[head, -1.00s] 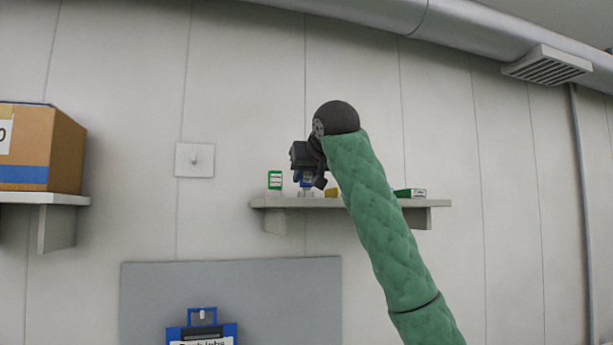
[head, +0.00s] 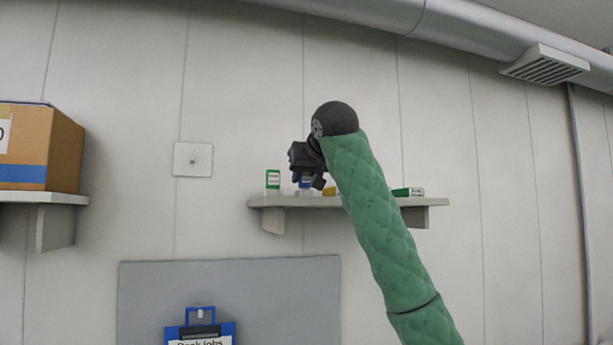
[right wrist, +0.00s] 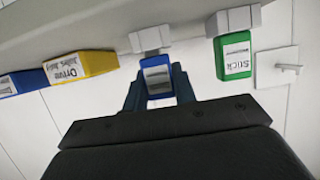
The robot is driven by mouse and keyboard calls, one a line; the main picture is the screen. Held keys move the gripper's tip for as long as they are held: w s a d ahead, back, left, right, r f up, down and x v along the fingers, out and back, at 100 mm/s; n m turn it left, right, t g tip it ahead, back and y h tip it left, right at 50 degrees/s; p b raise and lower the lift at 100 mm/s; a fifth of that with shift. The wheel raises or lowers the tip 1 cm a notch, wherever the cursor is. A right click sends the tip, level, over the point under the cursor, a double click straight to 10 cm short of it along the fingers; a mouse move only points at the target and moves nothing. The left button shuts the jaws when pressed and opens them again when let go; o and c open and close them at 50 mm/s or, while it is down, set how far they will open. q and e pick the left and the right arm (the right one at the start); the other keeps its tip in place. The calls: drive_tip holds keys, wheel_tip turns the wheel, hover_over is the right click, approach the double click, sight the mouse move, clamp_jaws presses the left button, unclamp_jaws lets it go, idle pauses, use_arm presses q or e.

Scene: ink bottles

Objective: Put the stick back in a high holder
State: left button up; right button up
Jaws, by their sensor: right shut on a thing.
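My right gripper (head: 306,172) is shut on a blue stick (right wrist: 158,78) with a pale label. In the right wrist view its fingers (right wrist: 158,92) lie on either side of the stick. A grey holder (right wrist: 151,38) is right by the stick's far end; I cannot tell whether the stick is seated in it. A green stick (right wrist: 236,56) marked "Stick" stands at another holder (right wrist: 233,20), and it also shows in the head view (head: 272,180). My left gripper is not in view.
The wall shelf (head: 264,203) also bears a yellow item (right wrist: 82,66) marked "Drive", another blue item (right wrist: 22,82) and a green-and-white box (head: 408,192). A carton (head: 58,150) sits on a shelf at left. A blue case (head: 228,332) is below.

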drive_tip(key=shift+d+f, duration=0.1)
drive_tip(key=shift+f, duration=0.45)
drive_tip(key=o, duration=0.9)
drive_tip(key=shift+d, duration=0.15)
drive_tip(key=shift+o, duration=0.6)
drive_tip(key=shift+d, duration=0.15)
drive_tip(key=o, duration=0.5)
drive_tip(key=shift+a, duration=0.2)
drive_tip(key=shift+r, duration=0.2)
